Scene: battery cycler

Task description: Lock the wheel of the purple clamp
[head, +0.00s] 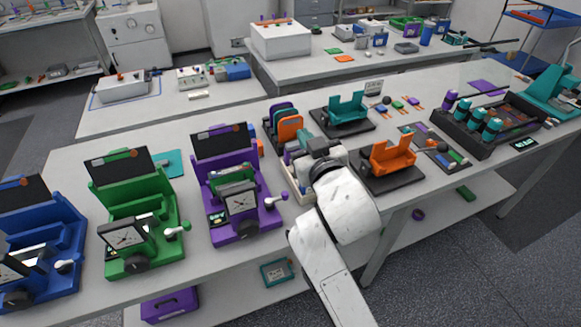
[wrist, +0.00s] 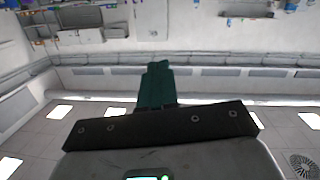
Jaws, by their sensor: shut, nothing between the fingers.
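The purple clamp (head: 262,218) stands upright near the front edge of the bench, left of my arm.
A green clamp (head: 165,245) and a blue clamp (head: 65,240) stand to the left. A pale tray (head: 289,178) lies below my gripper. An orange cradle (head: 388,160) and a teal cradle (head: 346,110) stand nearby. Some bare bench lies left of my arm.

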